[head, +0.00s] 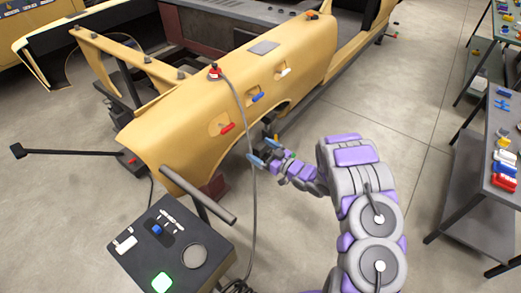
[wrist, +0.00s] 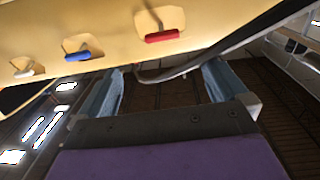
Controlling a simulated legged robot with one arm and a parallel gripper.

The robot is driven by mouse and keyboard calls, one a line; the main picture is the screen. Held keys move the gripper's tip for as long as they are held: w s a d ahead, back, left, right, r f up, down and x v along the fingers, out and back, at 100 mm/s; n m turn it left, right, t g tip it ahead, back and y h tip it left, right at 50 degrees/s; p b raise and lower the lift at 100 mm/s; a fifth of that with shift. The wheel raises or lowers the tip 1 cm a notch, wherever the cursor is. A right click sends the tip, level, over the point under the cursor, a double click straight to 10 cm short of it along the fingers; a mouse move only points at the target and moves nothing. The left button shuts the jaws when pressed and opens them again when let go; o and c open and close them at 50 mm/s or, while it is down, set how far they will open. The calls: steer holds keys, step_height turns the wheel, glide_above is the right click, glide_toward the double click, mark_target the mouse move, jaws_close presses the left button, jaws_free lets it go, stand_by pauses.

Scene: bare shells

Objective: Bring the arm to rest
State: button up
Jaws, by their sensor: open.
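My arm (head: 355,200) reaches from the bottom right toward the yellow shell panel (head: 170,125). My gripper (head: 264,151) is just off the panel's lower edge. In the wrist view my gripper (wrist: 165,85) has its two blue fingers spread wide with nothing held between them. The panel has a red handle (head: 227,127), a blue handle (head: 257,97) and a white handle (head: 285,71) in recesses. The wrist view shows the red (wrist: 162,36), blue (wrist: 78,56) and white (wrist: 24,73) handles above the fingers.
A grey cable (head: 250,150) hangs from a red fitting (head: 215,73) on the panel, close to my gripper. A control box (head: 180,255) with a lit green button stands in front. Shelves (head: 475,170) with coloured parts line the right. Floor between is clear.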

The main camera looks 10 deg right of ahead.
steer(key=s+d+r+m+g+h, duration=0.1)
steer(key=d+r+m+h, duration=0.1)
steer(key=d+r+h, duration=0.5)
steer(key=d+r+m+g+h, duration=0.1)
steer(key=d+r+m+h, duration=0.1)
steer(key=d+r+h, duration=0.45)
steer(key=s+d+r+m+g+h, duration=0.1)
steer(key=s+r+m+g, duration=0.1)
steer(key=s, duration=0.8)
steer(key=s+d+r+m+g+h, duration=0.1)
steer(key=s+r+m+g, duration=0.1)
steer(key=s, duration=0.9)
steer(key=shift+r+g, duration=0.85)
steer(key=shift+g, duration=0.35)
steer(key=s+a+r+g+y, duration=0.1)
steer(key=s+a, duration=0.3)
steer(key=s, duration=0.5)
steer(key=s+a+g+y, duration=0.1)
steer(key=s+a+g, duration=0.2)
steer(key=s, duration=0.7)
steer(key=s+a+r+g+y, duration=0.1)
steer(key=s+a, duration=0.4)
steer(key=s, duration=0.5)
steer(key=shift+s+a+r+m+g+y, duration=0.1)
steer(key=shift+r+m+g+y, duration=0.2)
steer(key=shift+g, duration=0.6)
